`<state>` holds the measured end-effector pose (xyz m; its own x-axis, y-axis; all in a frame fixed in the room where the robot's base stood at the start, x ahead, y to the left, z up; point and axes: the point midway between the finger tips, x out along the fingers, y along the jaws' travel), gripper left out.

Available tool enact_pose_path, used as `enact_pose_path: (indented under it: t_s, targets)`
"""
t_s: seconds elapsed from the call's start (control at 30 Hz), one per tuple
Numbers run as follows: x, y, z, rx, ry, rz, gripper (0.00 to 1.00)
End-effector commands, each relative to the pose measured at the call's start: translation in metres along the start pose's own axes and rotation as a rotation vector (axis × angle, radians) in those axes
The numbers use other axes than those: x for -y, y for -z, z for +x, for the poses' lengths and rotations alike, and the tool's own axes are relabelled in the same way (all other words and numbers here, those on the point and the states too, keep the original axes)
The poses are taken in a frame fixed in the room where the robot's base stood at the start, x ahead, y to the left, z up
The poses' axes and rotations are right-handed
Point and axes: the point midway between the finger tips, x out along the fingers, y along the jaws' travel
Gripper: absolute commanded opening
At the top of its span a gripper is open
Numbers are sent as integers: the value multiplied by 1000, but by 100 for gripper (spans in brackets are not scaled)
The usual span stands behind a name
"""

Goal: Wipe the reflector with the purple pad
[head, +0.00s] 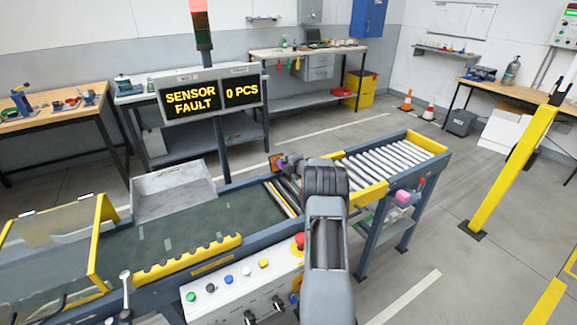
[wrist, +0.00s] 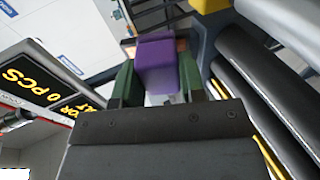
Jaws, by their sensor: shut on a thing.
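My gripper (wrist: 155,85) is shut on the purple pad (wrist: 157,66), which sits between its green fingers in the wrist view. An orange-brown square (head: 275,162), which looks like the reflector, stands at the far edge of the conveyor in the head view. Slivers of this reflector (wrist: 128,49) show on both sides of the pad in the wrist view; the pad hides its middle. The pad is in front of the reflector; I cannot tell whether they touch. In the head view my gripper is at the reflector, and my arm partly hides it.
The dark conveyor belt (head: 165,240) leads to rollers (head: 388,165) on the right. A sign (head: 210,97) on a post reads "SENSOR FAULT" and "0 PCS". A grey tray (head: 172,192) is behind the belt. A control panel (head: 245,285) with buttons is in front. A yellow post (head: 512,170) stands right.

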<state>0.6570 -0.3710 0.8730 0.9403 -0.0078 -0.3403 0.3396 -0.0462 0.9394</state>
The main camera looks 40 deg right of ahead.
Motion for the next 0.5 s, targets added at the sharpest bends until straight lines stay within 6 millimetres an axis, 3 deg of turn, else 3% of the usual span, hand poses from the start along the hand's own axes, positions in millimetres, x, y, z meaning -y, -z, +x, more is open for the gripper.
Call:
enact_pose_path:
  t_s: [0.5]
  targets:
    - [2, 33, 8, -8, 0, -2, 19]
